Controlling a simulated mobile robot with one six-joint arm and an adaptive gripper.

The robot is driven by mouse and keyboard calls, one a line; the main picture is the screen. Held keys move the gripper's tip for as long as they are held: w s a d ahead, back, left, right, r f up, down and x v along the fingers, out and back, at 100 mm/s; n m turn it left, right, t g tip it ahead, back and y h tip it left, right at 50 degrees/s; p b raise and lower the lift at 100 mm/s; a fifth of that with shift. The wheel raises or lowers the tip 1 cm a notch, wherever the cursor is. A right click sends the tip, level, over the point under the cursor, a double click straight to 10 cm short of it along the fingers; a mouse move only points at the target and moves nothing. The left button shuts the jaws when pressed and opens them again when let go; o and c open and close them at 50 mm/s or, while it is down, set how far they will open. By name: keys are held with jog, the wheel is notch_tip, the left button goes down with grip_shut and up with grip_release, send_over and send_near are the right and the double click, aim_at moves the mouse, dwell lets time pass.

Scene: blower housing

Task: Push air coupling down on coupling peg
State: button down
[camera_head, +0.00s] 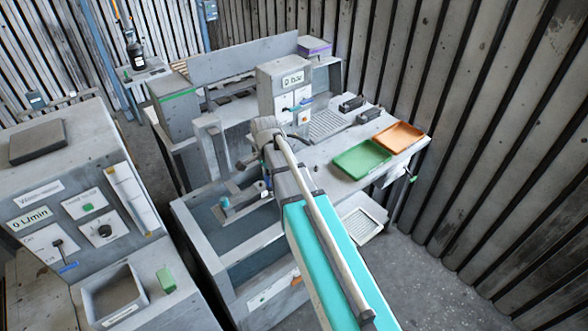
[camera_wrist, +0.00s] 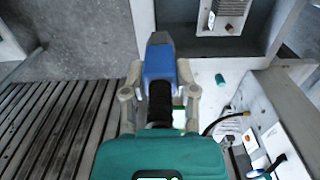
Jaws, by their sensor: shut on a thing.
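In the wrist view my gripper (camera_wrist: 160,72) has its two grey fingers closed on either side of a blue piece with a grey tip, which I take to be the air coupling (camera_wrist: 158,58). A black ribbed section lies between the fingers behind it. A small teal cylinder (camera_wrist: 220,78) stands on a pale surface to the right, apart from the held piece; I cannot tell whether it is the coupling peg. In the head view my arm hides most of the gripper and the held piece.
The bench carries a green tray (camera_head: 362,158), an orange tray (camera_head: 399,137) and a box with a "0 bar" display (camera_head: 285,92). An open tank (camera_head: 190,218) lies below my arm. A grey control cabinet (camera_head: 75,215) stands at left. A dark hose (camera_wrist: 213,124) curves at right.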

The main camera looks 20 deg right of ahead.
notch_tip(320, 180, down, 13)
jog(key=b, duration=1.2)
jog(key=shift+r, duration=0.2)
jog(key=shift+a, duration=0.1)
